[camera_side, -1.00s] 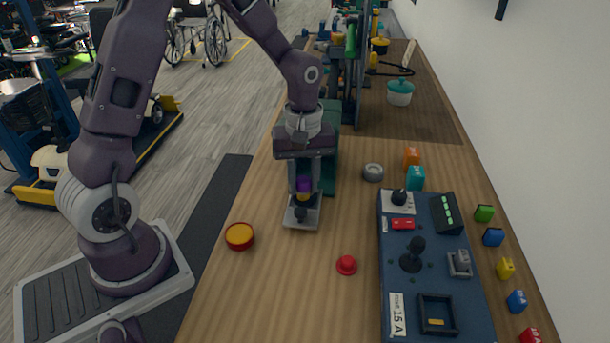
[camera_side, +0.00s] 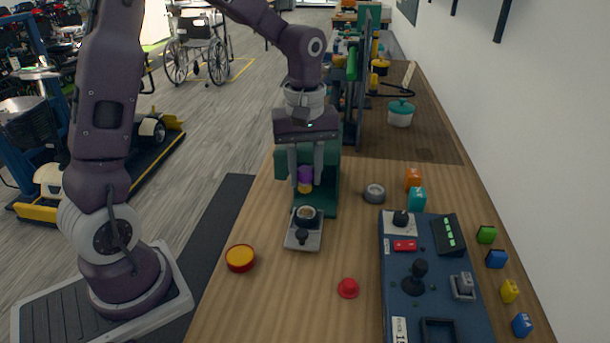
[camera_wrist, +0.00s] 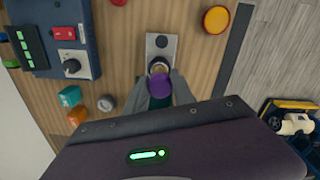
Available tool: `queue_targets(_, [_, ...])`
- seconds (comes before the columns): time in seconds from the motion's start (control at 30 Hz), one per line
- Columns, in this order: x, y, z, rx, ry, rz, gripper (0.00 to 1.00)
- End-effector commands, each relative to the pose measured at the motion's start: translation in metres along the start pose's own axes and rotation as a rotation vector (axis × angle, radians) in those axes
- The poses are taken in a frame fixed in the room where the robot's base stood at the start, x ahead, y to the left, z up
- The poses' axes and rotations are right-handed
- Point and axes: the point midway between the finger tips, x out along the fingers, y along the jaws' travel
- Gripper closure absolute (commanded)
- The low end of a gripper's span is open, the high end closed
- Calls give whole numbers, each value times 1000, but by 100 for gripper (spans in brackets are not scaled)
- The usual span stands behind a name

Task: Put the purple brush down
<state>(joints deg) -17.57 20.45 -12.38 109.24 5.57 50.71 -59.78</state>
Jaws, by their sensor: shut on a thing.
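The purple brush (camera_side: 305,174) has a purple handle and a gold-brown lower part. My gripper (camera_side: 305,180) is shut on it and holds it upright, raised above the small metal tray (camera_side: 291,240). A dark round cup (camera_side: 306,213) sits on the far part of that tray, below the brush and apart from it in the side view. In the wrist view the brush (camera_wrist: 158,90) lies between the fingertips (camera_wrist: 160,86), and its lower end overlaps the cup's outline. The tray (camera_wrist: 152,48) shows past it. The cup is mostly hidden there.
A green stand (camera_side: 325,195) rises just behind the tray. A red-rimmed yellow dish (camera_side: 240,258) lies left, a red knob piece (camera_side: 347,288) right. A blue control panel (camera_side: 400,265), grey ring (camera_side: 374,193) and coloured blocks fill the right.

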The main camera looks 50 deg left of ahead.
Motion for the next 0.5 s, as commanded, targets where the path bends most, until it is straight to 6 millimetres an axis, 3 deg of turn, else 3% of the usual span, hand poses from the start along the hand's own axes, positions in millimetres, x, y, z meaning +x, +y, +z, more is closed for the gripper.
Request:
queue_targets(0.37, [1,2,1,5,0,0,100])
queue_targets(0.5, [7,30,13,82,-5,1,100])
